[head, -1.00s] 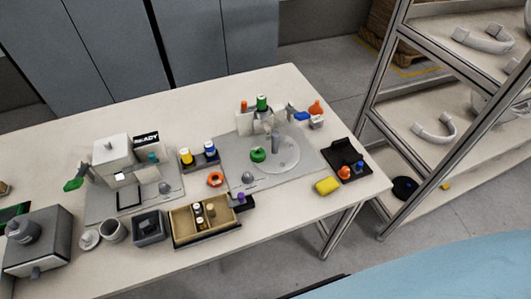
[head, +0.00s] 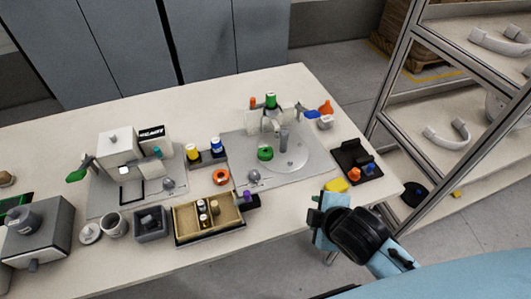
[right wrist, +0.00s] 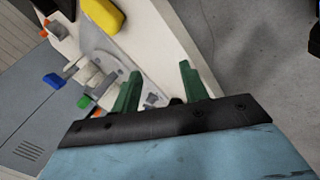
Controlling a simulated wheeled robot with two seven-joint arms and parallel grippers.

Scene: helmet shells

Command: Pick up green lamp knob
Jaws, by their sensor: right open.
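A round green knob (head: 265,153) lies on the grey plate (head: 233,150) at the right of the table. A green-capped upright piece (head: 270,101) stands behind it, and a green part (head: 77,175) sticks out at far left; I cannot tell for certain which is the lamp knob. My right gripper (head: 319,208) is open and empty, near the table's front right edge and apart from all of them. In the right wrist view its green fingers (right wrist: 160,72) are spread with nothing held between them. A small green piece (right wrist: 84,101) shows there to their left. My left gripper is not in view.
A yellow block (head: 336,185) lies close to my right gripper. A black tray (head: 346,157) with blue and orange knobs is behind it. A tan divided box (head: 182,230) stands at the front. A metal rack (head: 398,85) stands to the right.

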